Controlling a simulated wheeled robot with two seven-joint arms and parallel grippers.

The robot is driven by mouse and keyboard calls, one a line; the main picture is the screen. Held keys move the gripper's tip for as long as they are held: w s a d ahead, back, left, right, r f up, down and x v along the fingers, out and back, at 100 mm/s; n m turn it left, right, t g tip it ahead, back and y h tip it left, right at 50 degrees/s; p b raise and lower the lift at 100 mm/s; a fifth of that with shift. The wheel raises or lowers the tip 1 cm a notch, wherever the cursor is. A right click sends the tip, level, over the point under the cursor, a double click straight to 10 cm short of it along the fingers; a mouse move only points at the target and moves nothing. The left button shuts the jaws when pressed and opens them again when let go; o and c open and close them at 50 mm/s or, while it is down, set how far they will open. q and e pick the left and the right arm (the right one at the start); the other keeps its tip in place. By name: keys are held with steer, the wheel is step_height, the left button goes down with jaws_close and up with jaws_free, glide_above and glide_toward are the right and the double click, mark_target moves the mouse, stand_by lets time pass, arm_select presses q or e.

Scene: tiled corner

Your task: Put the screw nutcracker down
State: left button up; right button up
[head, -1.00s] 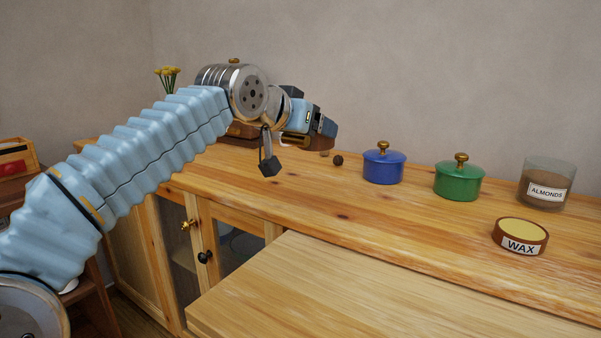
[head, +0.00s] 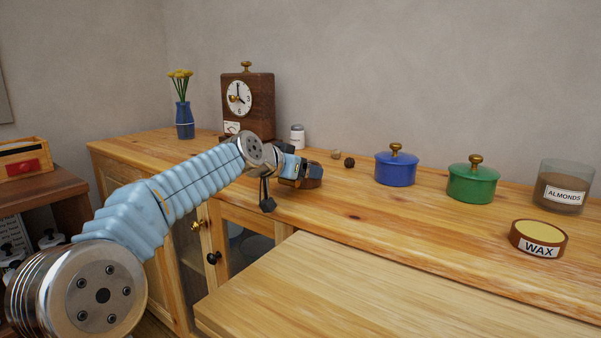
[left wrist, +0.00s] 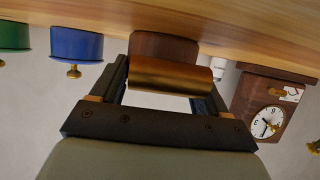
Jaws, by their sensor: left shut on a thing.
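The screw nutcracker (head: 312,183), brown wood with a brass-coloured part, is in my left gripper (head: 297,171) over the wooden counter, left of the blue pot. In the left wrist view, its brass cylinder (left wrist: 170,75) and wooden body (left wrist: 163,46) lie between the two dark fingers of my left gripper (left wrist: 166,82). The wood is at or just above the counter top; I cannot tell if they touch. The gripper hides part of the nutcracker in the head view. My right gripper is not in view.
Behind the gripper stand a wooden clock (head: 248,106), a blue vase (head: 184,120) and a white jar (head: 297,137). Two small nuts (head: 349,162) lie near the blue pot (head: 396,169). A green pot (head: 473,184), almond jar (head: 562,187) and wax tin (head: 538,239) are right.

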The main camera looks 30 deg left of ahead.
arm_select(q)
steer(key=shift+r, duration=0.1)
steer(key=o, duration=1.2)
steer(key=shift+o, duration=0.2)
steer(key=b+v, duration=0.1)
steer(key=v, duration=1.1)
